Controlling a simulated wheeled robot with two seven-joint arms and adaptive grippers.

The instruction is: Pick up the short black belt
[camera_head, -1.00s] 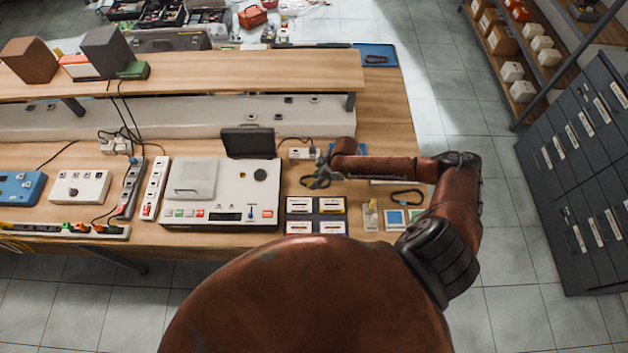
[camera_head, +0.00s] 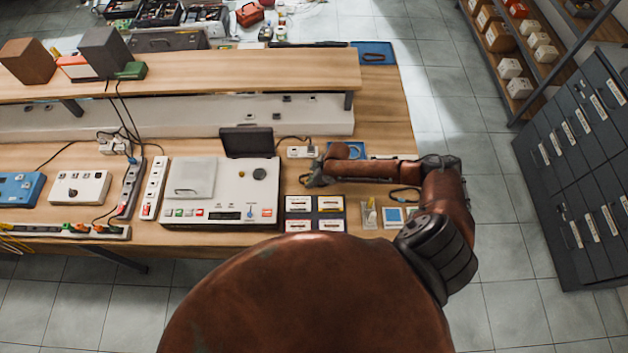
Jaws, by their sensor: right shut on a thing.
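My right gripper (camera_head: 311,180) is over the wooden bench, just right of the white hi-fi unit and behind the labelled cards. It is shut on the short black belt (camera_head: 303,180), a small dark loop that shows at the left of its fingertips. The fingers hide part of the belt, and I cannot tell whether it still touches the bench top. My left gripper is not in view.
Another black loop (camera_head: 404,194) lies on the bench, partly hidden by my right forearm. A further dark loop (camera_head: 374,57) lies in the blue tray (camera_head: 388,47) at the back. The white hi-fi unit (camera_head: 215,215) and labelled cards (camera_head: 331,203) stand close to the gripper.

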